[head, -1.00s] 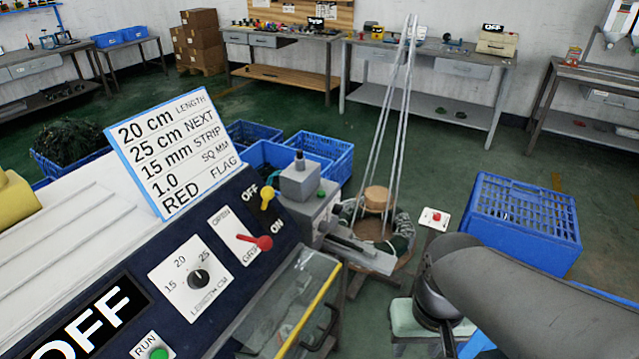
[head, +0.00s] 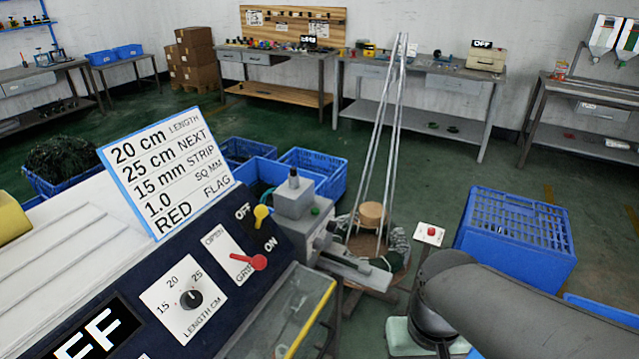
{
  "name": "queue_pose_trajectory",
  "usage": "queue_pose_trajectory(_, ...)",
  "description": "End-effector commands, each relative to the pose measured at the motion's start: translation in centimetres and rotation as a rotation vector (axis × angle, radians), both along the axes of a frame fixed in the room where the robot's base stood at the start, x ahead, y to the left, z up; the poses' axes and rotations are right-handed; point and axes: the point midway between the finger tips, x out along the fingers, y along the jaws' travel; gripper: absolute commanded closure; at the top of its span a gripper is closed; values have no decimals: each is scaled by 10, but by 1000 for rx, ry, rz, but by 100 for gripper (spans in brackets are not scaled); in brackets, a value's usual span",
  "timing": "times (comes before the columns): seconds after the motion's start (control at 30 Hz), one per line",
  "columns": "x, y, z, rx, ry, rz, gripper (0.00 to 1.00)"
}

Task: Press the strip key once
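No key labelled "strip" can be read in this view. The dark blue machine panel (head: 75,285) fills the lower left, with a length dial (head: 191,299), a red lever (head: 249,262) on an OPEN plate and a yellow OFF/ON switch (head: 261,214). A black display (head: 95,335), cut by the lower edge, shows part of the word OFF. A sign (head: 168,180) above the panel includes the line "15 mm STRIP". A red button (head: 431,231) sits on a small white plate right of the machine. My grey arm shows at lower right; my gripper is not visible.
A blue crate (head: 515,240) stands at right, behind my arm. A wire stand with a wooden core (head: 373,214) is right of the machine's grey head (head: 297,200). Blue bins (head: 318,170) lie behind the machine. Benches line the wall, with open green floor before them.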

Motion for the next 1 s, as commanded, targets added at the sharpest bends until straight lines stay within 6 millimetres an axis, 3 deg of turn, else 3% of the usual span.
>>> queue_pose_trajectory(0.03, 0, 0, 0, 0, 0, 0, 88)
queue_pose_trajectory(0.1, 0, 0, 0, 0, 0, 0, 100)
queue_pose_trajectory(1.0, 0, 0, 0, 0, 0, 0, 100)
